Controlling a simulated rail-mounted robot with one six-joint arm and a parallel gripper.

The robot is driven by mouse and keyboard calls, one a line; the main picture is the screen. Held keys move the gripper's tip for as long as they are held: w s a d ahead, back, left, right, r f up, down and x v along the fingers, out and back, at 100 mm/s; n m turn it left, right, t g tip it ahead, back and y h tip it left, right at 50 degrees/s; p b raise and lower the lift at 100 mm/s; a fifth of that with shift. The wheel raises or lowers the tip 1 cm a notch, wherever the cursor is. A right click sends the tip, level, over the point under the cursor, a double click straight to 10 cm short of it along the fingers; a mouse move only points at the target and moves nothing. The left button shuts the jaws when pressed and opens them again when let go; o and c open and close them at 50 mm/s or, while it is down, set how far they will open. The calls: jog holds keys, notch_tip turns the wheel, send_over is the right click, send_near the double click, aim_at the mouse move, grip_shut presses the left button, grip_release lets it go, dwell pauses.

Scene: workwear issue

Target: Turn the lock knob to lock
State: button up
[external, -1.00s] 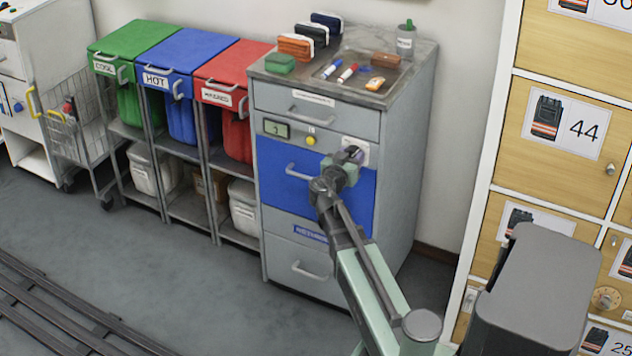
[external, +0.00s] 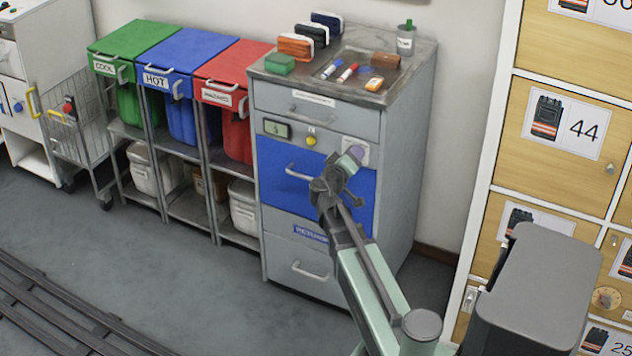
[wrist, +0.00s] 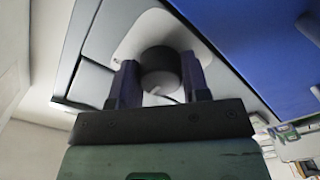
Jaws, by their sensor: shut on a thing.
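The lock knob (wrist: 160,70) is a dark round knob with a pale mark, on a white plate (wrist: 185,30) at the cabinet front. In the wrist view my gripper (wrist: 160,82) has one finger on each side of the knob and is shut on it. In the external view my gripper (external: 347,162) is at the white plate (external: 361,152), right of the yellow button; the knob itself is hidden there by the gripper. The blue drawer (external: 280,180) below the plate is closed.
A small display (external: 277,129) and a yellow button (external: 311,139) are left of the plate. Colored bins are at left, wooden lockers (external: 575,80) at right.

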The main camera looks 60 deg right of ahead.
jog(key=n, duration=0.4)
jog(key=shift+n, duration=1.8)
jog(key=o, duration=0.9)
jog(key=shift+a, duration=0.1)
jog(key=a, duration=0.7)
jog(key=s+a, duration=0.1)
jog(key=a, duration=0.2)
jog(key=shift+a, duration=0.35)
